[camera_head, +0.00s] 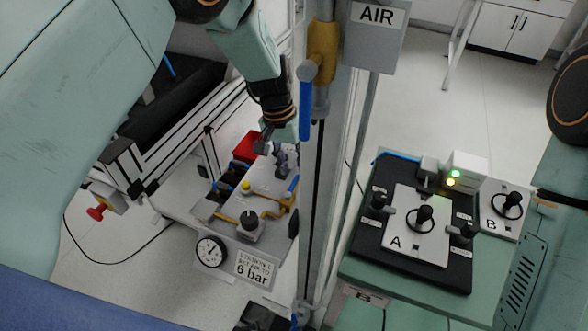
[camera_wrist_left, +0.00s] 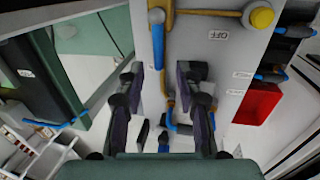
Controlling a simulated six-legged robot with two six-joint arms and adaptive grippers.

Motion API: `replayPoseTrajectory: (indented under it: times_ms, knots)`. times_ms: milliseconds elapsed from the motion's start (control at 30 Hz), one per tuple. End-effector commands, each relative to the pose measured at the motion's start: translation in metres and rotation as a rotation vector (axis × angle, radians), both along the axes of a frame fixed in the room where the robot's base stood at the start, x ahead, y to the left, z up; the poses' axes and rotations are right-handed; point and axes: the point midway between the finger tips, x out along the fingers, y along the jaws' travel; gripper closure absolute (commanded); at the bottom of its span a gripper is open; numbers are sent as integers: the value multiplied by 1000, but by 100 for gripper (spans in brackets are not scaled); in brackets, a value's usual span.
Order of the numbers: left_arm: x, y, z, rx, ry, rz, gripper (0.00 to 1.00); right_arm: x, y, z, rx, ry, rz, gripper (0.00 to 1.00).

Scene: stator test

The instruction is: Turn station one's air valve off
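Station one's panel (camera_head: 270,179) stands low in the middle of the head view. A small blue valve handle (camera_head: 292,185) sits at its right side by brass piping. In the left wrist view, this blue handle (camera_wrist_left: 157,45) appears near the top, beside a vertical brass pipe (camera_wrist_left: 170,85); an "OFF" label (camera_wrist_left: 218,35) lies to its right. My left gripper (camera_head: 272,152) is over the panel's far part. In the wrist view the gripper (camera_wrist_left: 160,80) is open, its fingers apart, with the handle's end between the fingertips in the picture. Contact cannot be told. My right gripper is not in view.
A post with an AIR sign (camera_head: 376,15) and a larger blue handle (camera_head: 305,110) stands just right of my left gripper. A red bin (camera_wrist_left: 257,103) and yellow knob (camera_wrist_left: 262,17) are nearby. A bench with fixture A (camera_head: 425,245) stands right.

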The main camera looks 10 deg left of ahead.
Motion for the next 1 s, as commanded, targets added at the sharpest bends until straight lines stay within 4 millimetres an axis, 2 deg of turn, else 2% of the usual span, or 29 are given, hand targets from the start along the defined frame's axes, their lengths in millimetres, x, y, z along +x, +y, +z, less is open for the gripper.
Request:
replayPoseTrajectory:
  times_ms: [33,200,500,900,1000]
  knots:
    - [0,-2,-7,0,0,-1,65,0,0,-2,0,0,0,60]
    - [1,-4,-18,0,0,-1,65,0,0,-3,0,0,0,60]
    - [3,-4,-19,0,-2,-1,66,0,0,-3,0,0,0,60]
    - [3,-4,-19,0,-1,0,100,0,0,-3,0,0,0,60]
    - [3,-4,-19,0,0,-1,100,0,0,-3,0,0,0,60]
